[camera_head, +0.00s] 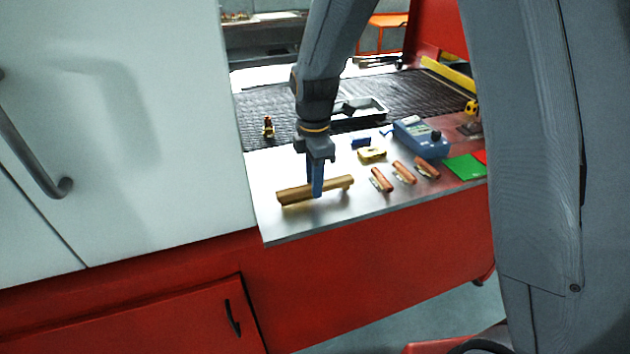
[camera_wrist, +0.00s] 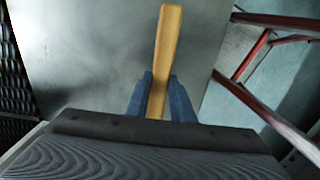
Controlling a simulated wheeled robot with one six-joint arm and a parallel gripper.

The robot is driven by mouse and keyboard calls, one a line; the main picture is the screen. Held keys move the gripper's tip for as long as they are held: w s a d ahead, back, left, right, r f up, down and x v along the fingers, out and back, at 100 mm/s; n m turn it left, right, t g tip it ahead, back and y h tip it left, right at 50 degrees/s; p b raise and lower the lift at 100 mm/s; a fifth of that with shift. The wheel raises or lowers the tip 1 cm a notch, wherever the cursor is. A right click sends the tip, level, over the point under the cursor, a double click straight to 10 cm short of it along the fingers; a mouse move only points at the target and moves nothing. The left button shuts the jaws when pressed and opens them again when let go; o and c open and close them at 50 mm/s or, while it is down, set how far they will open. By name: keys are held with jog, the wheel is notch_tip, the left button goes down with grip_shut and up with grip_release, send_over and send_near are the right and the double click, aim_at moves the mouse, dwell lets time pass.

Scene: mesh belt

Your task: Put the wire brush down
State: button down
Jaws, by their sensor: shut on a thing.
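The wire brush (camera_head: 298,192) is a long, light wooden bar; I cannot make out its bristles. My gripper (camera_head: 317,188) points down and is shut on it near the middle. The brush lies level, low over the front left of the bare metal plate (camera_head: 330,215); I cannot tell whether it touches. In the wrist view the brush (camera_wrist: 168,45) stands between the two blue fingers of my gripper (camera_wrist: 160,82), and its lower end is hidden by the gripper body.
Right of the brush are several brown-handled tools (camera_head: 404,172), a yellowish block (camera_head: 371,155), a blue device (camera_head: 421,138) and a green card (camera_head: 464,167). The dark mesh belt (camera_head: 265,105) lies behind, with a small figure (camera_head: 268,127). A white cabinet (camera_head: 130,120) stands left.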

jog(key=shift+f, duration=0.3)
jog(key=c, duration=1.5)
grip_release()
jog(key=shift+f, duration=0.1)
jog(key=shift+c, duration=0.2)
notch_tip(320, 180, up, 12)
jog(key=b, duration=0.4)
jog(key=s+d+f+m, duration=0.4)
jog(key=s+d+m, duration=0.3)
jog(key=m, duration=0.3)
jog(key=s+d+f+m+t, duration=0.1)
jog(key=s+d+f+m, duration=0.4)
jog(key=s+d+m, duration=0.3)
jog(key=m, duration=0.3)
jog(key=shift+d+f+t, duration=0.15)
jog(key=shift+f+t, duration=0.1)
jog(key=shift+t, duration=0.05)
